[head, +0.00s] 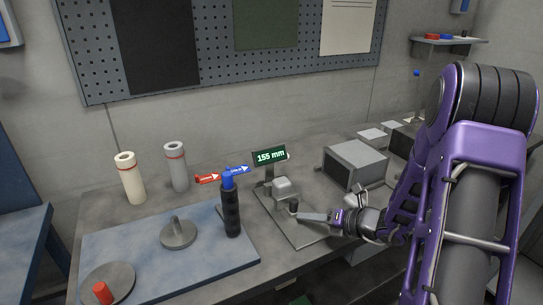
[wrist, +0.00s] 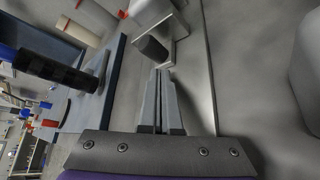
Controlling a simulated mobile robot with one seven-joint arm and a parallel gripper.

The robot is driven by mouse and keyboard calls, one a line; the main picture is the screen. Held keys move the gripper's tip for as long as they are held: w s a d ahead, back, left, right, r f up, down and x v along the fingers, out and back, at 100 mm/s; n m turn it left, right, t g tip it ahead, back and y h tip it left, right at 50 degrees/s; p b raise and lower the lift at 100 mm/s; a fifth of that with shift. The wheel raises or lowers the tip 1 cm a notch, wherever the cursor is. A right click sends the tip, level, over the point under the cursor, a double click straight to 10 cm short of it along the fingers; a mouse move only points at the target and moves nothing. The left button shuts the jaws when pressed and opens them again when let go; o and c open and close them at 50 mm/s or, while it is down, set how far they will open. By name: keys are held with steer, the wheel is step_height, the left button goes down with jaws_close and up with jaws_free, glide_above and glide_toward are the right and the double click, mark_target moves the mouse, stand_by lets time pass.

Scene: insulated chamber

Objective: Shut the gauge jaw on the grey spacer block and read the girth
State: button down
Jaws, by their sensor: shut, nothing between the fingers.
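The gauge stands on a flat grey base plate (head: 309,232), and its green-lit display (head: 269,156) reads 155 mm. A light grey block (head: 282,185), apparently the spacer block, sits at the gauge under the display; part of a pale block (wrist: 148,10) shows at the top of the wrist view. A dark knob (head: 293,206), apparently on the gauge jaw, stands in front of the block and also shows in the wrist view (wrist: 152,49). My gripper (head: 303,216) is shut and empty, its fingertips (wrist: 160,71) close to the knob. I cannot tell whether they touch it.
Left of the gauge, a black cylinder with a blue top (head: 231,212) and a grey knobbed disc (head: 178,234) stand on a blue mat (head: 133,261). White and grey rolls stand behind. A grey box (head: 354,166) stands to the right.

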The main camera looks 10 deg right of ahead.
mark_target(320, 240)
steer(key=shift+w+a+r, duration=0.1)
steer(key=shift+w+a, duration=0.15)
steer(key=shift+w, duration=0.35)
steer(key=shift+s, duration=0.15)
steer(key=shift+s+d, duration=0.2)
steer(key=shift+s, duration=0.3)
steer(key=shift+s+d, duration=0.2)
steer(key=shift+s, duration=0.3)
steer(key=shift+s+d+r+p, duration=0.3)
steer(key=shift+s+p, duration=0.1)
steer(key=shift+s, duration=0.2)
steer(key=shift+s+d+r+p, duration=0.15)
steer(key=shift+s+r+p, duration=0.1)
steer(key=shift+s+p, duration=0.25)
steer(key=shift+s+d+r+p, duration=0.25)
steer(key=shift+s+r+p, duration=0.05)
steer(key=shift+s, duration=0.4)
steer(key=shift+s+d+r, duration=0.1)
steer(key=shift+s+d, duration=0.1)
steer(key=shift+s, duration=0.4)
